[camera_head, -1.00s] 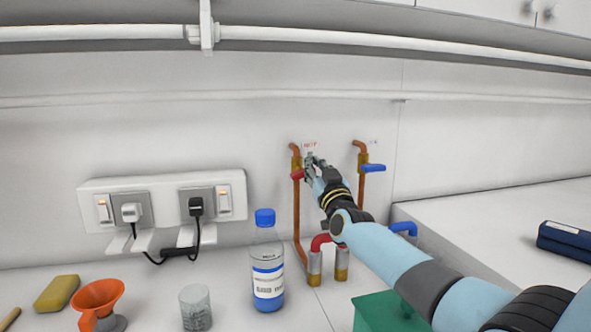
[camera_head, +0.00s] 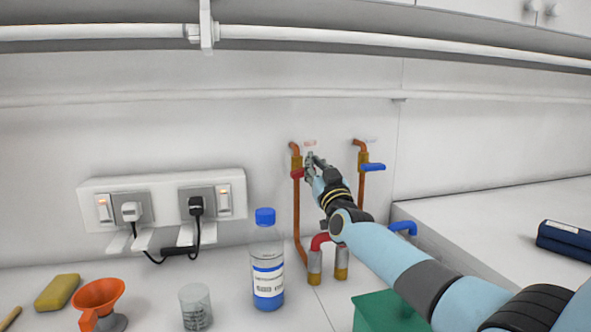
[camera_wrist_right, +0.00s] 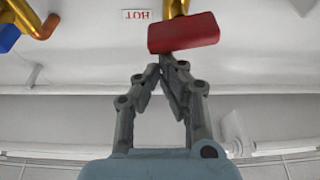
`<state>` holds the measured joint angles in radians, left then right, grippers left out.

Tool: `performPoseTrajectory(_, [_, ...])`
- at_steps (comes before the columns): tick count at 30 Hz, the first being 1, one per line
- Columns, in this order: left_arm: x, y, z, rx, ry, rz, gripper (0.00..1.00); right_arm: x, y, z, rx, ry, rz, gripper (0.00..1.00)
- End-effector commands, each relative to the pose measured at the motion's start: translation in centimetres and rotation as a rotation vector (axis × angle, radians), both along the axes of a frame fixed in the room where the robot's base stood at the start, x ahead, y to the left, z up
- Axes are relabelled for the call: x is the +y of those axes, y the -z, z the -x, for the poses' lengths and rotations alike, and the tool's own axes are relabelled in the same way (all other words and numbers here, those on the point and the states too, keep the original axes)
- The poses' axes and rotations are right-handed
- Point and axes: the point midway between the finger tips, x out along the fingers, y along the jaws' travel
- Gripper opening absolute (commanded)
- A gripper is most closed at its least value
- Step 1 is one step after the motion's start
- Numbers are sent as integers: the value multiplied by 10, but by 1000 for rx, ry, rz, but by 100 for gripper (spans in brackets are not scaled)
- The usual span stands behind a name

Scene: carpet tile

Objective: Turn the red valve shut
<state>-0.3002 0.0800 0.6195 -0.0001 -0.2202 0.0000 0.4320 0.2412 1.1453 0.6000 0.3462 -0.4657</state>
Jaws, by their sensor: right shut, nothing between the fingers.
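The red valve (camera_head: 297,174) is a small red lever on a brass body, on the left copper pipe at the wall. In the head view the lever points to the left-front of the pipe, partly hidden by my right gripper (camera_head: 312,163). In the right wrist view the red lever (camera_wrist_right: 183,33) lies across the top, just beyond the fingertips of my right gripper (camera_wrist_right: 163,68). Its fingers are shut with nothing between them, close to the lever; I cannot tell if they touch it. My left gripper is not in view.
A blue lever (camera_head: 373,167) is on the right pipe, near my wrist. Red and blue spouts stand below my arm. A blue-capped bottle (camera_head: 267,262), a beaker (camera_head: 196,307), an orange funnel (camera_head: 98,296) and wall sockets (camera_head: 165,205) are to the left. A green box (camera_head: 388,312) lies under my arm.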

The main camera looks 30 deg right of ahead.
Motion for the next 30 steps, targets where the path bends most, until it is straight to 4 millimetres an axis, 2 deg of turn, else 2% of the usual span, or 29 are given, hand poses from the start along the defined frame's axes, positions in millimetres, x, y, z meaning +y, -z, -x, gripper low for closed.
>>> performPoseTrajectory(30, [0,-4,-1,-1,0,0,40,-2,2,0,-15,0,-64,0])
